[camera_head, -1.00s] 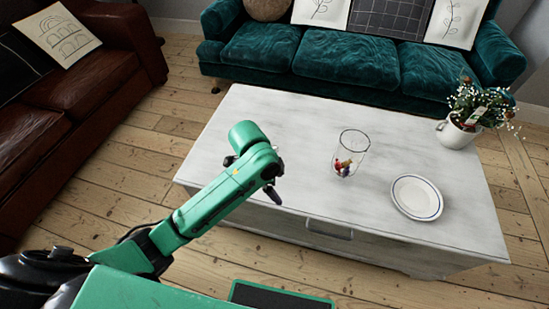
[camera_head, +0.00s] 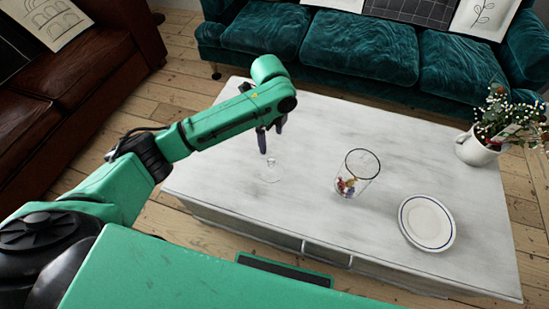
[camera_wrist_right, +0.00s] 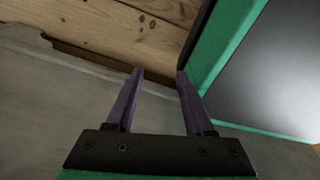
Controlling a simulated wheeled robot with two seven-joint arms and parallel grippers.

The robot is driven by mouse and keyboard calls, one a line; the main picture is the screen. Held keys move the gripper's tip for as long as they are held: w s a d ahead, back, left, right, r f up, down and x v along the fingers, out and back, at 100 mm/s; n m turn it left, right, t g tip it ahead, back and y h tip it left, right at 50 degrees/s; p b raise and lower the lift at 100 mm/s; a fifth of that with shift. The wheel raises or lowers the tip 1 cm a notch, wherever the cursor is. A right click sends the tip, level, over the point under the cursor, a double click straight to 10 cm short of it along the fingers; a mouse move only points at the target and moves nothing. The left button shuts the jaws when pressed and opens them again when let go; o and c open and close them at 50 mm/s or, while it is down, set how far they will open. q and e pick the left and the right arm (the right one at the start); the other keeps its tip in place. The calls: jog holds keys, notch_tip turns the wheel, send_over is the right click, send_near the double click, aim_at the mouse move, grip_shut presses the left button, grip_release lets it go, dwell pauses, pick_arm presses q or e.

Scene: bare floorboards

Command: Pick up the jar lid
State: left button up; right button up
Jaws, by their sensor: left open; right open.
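The jar lid (camera_head: 270,171) is a small clear glass disc with a knob, lying on the white table near its left front part. My left gripper (camera_head: 270,142) is open and points down just above the lid's knob, apart from it as far as I can tell. The glass jar (camera_head: 358,174) stands upright and open to the right of the lid, with small colourful pieces inside. My right gripper (camera_wrist_right: 158,75) is open and empty in the right wrist view, low by the table's side and the floor; the head view does not show it.
A teal sofa (camera_head: 370,50) stands behind, a brown leather sofa (camera_head: 60,90) at the left.

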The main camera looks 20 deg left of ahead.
pick_arm(q)
jog(key=b, duration=0.1)
send_over(270, 160)
notch_tip(270, 160, down, 7)
jog(key=shift+d+r, duration=0.15)
notch_tip(270, 160, down, 7)
jog(key=shift+r+b, duration=0.15)
jog(key=shift+b, duration=0.55)
grip_shut()
pick_arm(e)
jog(key=s+f, duration=0.2)
jog(key=shift+s+a+f, duration=0.1)
jog(key=shift+s+f, duration=0.15)
jog(key=shift+f, duration=0.15)
